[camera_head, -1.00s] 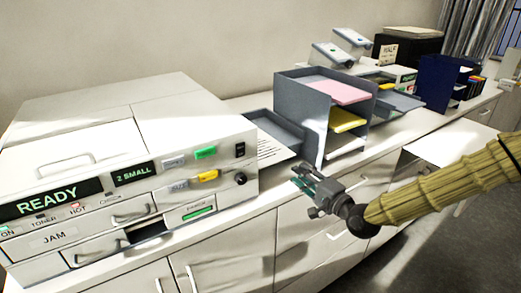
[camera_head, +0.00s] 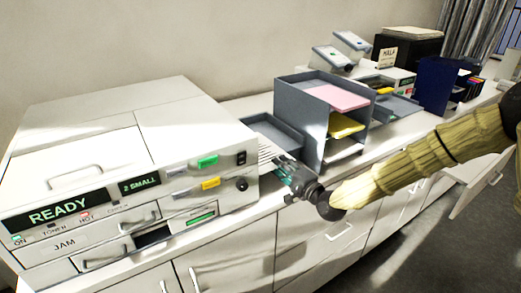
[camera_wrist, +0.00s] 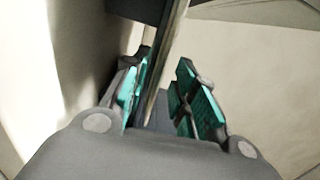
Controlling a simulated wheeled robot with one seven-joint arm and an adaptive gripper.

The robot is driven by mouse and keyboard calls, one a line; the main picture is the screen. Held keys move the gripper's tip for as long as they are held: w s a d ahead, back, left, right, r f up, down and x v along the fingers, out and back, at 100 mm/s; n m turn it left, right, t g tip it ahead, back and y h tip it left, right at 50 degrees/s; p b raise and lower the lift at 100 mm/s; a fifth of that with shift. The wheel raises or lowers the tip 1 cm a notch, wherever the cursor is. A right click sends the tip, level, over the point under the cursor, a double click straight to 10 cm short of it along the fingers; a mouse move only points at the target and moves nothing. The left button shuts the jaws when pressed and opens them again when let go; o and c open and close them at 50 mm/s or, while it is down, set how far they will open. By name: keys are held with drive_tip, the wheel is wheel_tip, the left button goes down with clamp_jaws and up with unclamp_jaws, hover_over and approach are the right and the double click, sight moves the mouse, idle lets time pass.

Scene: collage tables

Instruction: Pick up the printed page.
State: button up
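The printed page (camera_head: 266,152), white with dark text lines, shows beside the printer's right side at the grey output tray (camera_head: 277,130). My gripper (camera_head: 279,170) is at its front edge and hides part of it. In the wrist view my gripper (camera_wrist: 168,95) has its two teal-padded fingers apart. A thin edge (camera_wrist: 170,65), which looks like the page or tray seen edge-on, runs between them, closer to the left finger. I cannot tell whether it touches a pad.
The large white printer (camera_head: 120,170) reads READY and stands close on the left. A grey shelf unit (camera_head: 302,125) with pink and yellow sheets stands close on the right. The white counter (camera_head: 250,212) runs below, with open floor in front.

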drive_tip(key=shift+w+a, duration=0.15)
drive_tip(key=shift+w, duration=0.15)
clamp_jaws()
drive_tip(key=shift+r, duration=0.1)
